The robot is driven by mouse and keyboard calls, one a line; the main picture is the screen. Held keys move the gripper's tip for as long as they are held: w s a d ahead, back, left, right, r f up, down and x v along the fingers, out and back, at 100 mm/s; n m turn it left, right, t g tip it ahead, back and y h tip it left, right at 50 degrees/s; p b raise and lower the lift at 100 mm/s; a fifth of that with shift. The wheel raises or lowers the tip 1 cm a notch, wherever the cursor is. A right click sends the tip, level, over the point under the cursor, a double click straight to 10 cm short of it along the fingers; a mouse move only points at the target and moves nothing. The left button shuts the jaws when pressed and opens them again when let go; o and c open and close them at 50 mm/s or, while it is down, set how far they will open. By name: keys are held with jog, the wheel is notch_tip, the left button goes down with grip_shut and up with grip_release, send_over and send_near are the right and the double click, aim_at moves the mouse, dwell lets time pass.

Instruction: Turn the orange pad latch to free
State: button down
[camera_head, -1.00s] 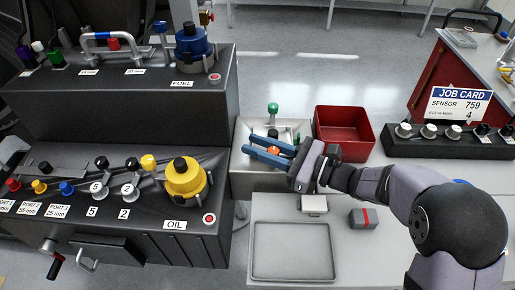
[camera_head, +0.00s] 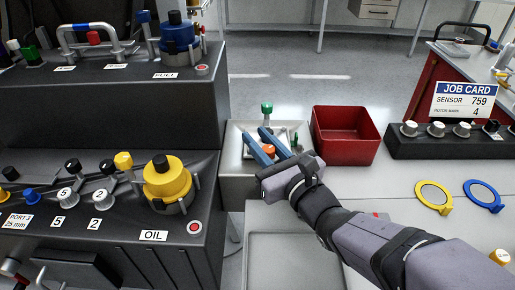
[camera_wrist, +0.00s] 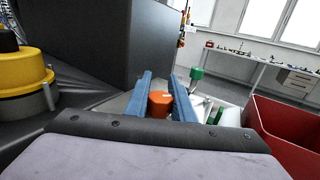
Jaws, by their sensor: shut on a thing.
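The orange pad latch (camera_head: 269,149) is a small orange knob on a light grey fixture (camera_head: 232,160) between the black bays and the red bin. My gripper (camera_head: 256,135) reaches over the fixture from the lower right, with its blue fingers pointing up and left in the head view. It is shut on the orange latch, one finger on each side. In the wrist view my gripper (camera_wrist: 160,80) has the orange latch (camera_wrist: 160,103) between the two fingers. The base of the latch and any markings under it are hidden.
A green-topped post (camera_head: 267,108) stands on the fixture just beyond the fingers. The red bin (camera_head: 346,150) is close on the right. The yellow oil cap (camera_head: 166,178) tops the black bay on the left. A grey tray (camera_head: 290,270) lies in front.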

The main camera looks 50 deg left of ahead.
aim_at(272, 154)
dwell(0.4)
jog(key=c, duration=1.5)
grip_release()
jog(key=shift+d, duration=0.1)
jog(key=shift+b+v, duration=0.8)
jog(key=shift+v, duration=2.85)
